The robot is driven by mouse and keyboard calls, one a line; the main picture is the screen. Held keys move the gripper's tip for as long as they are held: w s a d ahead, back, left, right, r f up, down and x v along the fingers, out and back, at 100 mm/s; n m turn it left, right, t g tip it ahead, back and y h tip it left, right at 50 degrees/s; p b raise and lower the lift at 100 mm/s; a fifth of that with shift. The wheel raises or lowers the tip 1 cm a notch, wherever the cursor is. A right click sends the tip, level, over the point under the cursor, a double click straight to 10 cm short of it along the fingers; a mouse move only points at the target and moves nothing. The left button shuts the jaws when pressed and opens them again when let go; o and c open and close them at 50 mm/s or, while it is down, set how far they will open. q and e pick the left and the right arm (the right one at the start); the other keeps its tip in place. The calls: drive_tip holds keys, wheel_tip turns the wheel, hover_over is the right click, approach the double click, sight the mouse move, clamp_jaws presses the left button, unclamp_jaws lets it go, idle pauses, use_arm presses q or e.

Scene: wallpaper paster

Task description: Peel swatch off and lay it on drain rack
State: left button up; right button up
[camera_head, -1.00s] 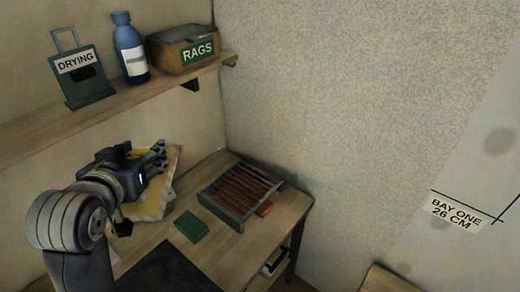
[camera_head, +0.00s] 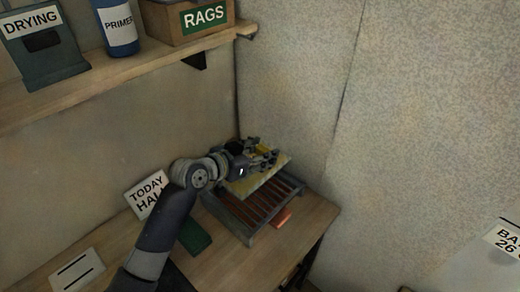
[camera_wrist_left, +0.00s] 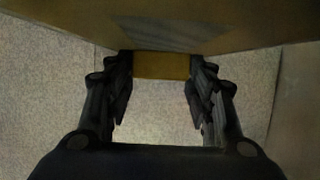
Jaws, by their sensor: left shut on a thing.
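My left gripper (camera_head: 262,160) is shut on the swatch (camera_head: 262,182), a pale yellowish flat piece. The gripper holds it over the drain rack (camera_head: 248,236), a dark grey frame with reddish-brown bars. The swatch hides the rack's back part; I cannot tell whether they touch. In the left wrist view the fingers (camera_wrist_left: 160,98) stand apart on either side of a yellow part of the swatch (camera_wrist_left: 160,66), and a broad tan surface fills the top. My right gripper is not in view.
A green block (camera_head: 196,237) lies left of the rack and a small orange-red piece (camera_head: 281,218) at its right front. A TODAY sign (camera_head: 149,194) leans by the wall. A slotted plate (camera_head: 77,272) lies front left. The shelf (camera_head: 130,82) overhangs the bench.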

sight(260, 175)
use_arm(q)
drive_tip(key=shift+s+r, duration=0.15)
drive_tip(key=shift+s, duration=0.05)
drive_tip(key=shift+f, duration=0.25)
wheel_tip(260, 175, down, 5)
drive_tip(key=b, duration=0.3)
drive_tip(key=shift+f+b, duration=0.9)
drive_tip(key=shift+f, duration=0.2)
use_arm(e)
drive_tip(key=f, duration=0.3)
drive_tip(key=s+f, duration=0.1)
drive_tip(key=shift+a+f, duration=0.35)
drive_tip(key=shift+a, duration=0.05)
use_arm(q)
drive_tip(key=shift+f+b, duration=0.45)
drive_tip(key=shift+f, duration=0.25)
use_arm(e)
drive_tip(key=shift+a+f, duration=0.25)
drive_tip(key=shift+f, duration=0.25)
use_arm(q)
drive_tip(key=o, duration=1.2)
drive_tip(key=shift+c, duration=0.2)
